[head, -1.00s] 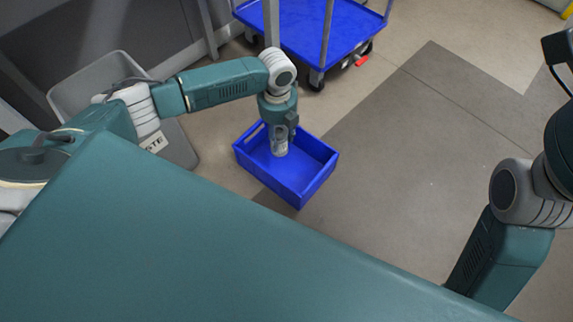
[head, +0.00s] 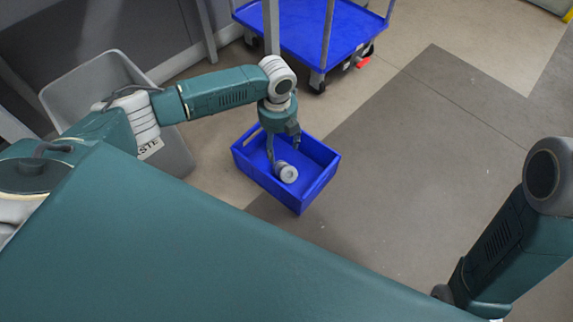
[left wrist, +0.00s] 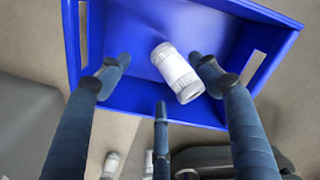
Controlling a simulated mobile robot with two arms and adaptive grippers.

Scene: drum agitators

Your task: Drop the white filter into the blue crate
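The white filter (head: 288,174) is inside the blue crate (head: 318,187) on the floor, tilted on its side near the crate's middle. In the left wrist view the filter (left wrist: 177,72) shows between and beyond the spread fingers, close to the right one. Whether it touches that finger or has fully settled, I cannot tell. My left gripper (head: 284,151) points down over the crate with its fingers spread and holds nothing. The blue crate (left wrist: 140,20) fills the upper part of the left wrist view. My right gripper is out of view; only arm links show.
A grey waste bin (head: 172,150) stands left of the crate, under my left arm. A blue platform cart (head: 350,25) with grey posts stands behind the crate. Floor to the crate's right is clear. Small white cylinders (left wrist: 110,165) show low in the left wrist view.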

